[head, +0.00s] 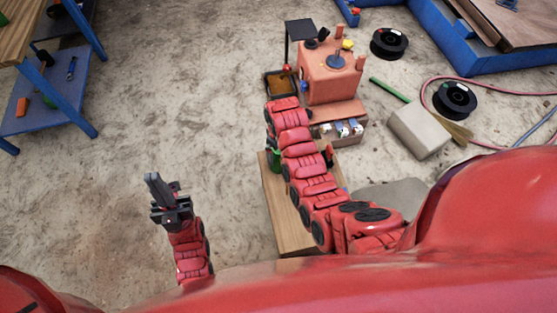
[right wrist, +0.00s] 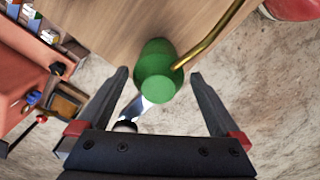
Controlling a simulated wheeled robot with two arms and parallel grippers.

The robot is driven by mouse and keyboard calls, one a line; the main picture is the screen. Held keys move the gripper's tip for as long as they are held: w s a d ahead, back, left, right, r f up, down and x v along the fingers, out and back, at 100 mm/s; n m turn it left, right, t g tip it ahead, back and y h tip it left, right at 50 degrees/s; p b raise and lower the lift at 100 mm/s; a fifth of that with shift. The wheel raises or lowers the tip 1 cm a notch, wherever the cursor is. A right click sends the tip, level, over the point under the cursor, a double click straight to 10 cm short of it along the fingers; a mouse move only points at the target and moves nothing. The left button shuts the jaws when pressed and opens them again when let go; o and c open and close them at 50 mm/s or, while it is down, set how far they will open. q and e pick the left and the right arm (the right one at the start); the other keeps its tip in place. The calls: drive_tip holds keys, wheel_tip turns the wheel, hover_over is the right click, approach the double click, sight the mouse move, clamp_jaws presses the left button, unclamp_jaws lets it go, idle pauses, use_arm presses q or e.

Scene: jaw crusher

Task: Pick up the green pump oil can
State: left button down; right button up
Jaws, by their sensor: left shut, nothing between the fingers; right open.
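The green pump oil can (right wrist: 157,70) is at the wooden surface (right wrist: 100,20) in the right wrist view, with its brass spout (right wrist: 210,38) reaching to the upper right. My right gripper (right wrist: 160,77) is open, its fingers on either side of the can with visible gaps. In the head view only a sliver of the green can (head: 275,157) shows beside my right arm, which hides most of it and the right gripper. My left gripper (head: 154,182) is shut and empty over bare floor at the left.
The red jaw crusher (head: 330,75) stands just beyond the wooden bench (head: 282,218). A grey block (head: 418,130), black spools (head: 389,43) and a pink hose lie to the right. A blue shelf (head: 45,90) is at the left; the floor between is clear.

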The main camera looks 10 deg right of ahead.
drive_tip(key=shift+w+f+b, duration=0.2)
drive_tip(key=shift+f+b, duration=0.15)
drive_tip(key=shift+f, duration=2.65)
clamp_jaws()
